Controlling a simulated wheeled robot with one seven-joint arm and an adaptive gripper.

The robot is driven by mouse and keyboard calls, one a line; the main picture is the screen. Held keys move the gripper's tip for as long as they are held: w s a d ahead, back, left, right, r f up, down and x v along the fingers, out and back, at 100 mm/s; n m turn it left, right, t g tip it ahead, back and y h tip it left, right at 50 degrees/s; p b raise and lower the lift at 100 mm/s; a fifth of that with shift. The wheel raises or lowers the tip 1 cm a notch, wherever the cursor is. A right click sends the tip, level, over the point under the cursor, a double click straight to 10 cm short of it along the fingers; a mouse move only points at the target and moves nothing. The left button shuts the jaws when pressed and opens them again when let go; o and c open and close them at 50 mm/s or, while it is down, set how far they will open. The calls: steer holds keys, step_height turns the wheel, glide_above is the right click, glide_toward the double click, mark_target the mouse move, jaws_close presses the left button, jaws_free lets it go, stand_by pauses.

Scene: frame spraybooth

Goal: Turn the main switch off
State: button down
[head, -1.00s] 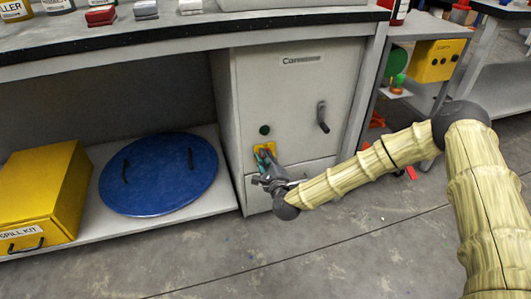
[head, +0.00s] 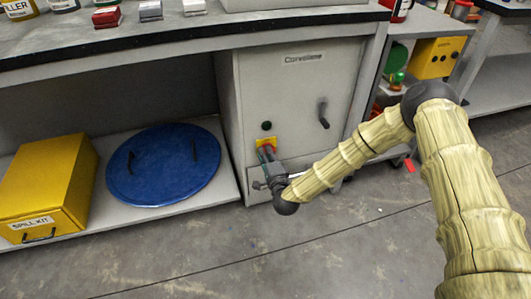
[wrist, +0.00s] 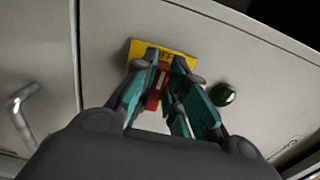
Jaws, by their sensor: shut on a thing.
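The main switch is a red handle (wrist: 158,88) on a yellow plate (wrist: 139,48), on the front of a grey cabinet (head: 290,100). In the head view the yellow plate (head: 264,142) shows low on the cabinet's left side, and the handle is hidden by my fingers. My gripper (wrist: 166,66) has its teal fingers on both sides of the red handle and is shut on it. In the head view my gripper (head: 267,152) reaches the plate from below and in front. Lettering on the plate is partly covered, so I cannot read the switch position for sure.
A dark green round knob or lamp (head: 267,126) sits just above the plate. A grey door handle (head: 323,114) is to the right. A blue round lid (head: 165,170) and a yellow spill kit box (head: 50,185) lie on the low shelf. The floor in front is clear.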

steer(key=shift+d, duration=0.1)
stand_by(0.3)
steer(key=c, duration=1.4)
jaws_free()
steer(key=shift+c, duration=0.2)
steer(key=v, duration=1.2)
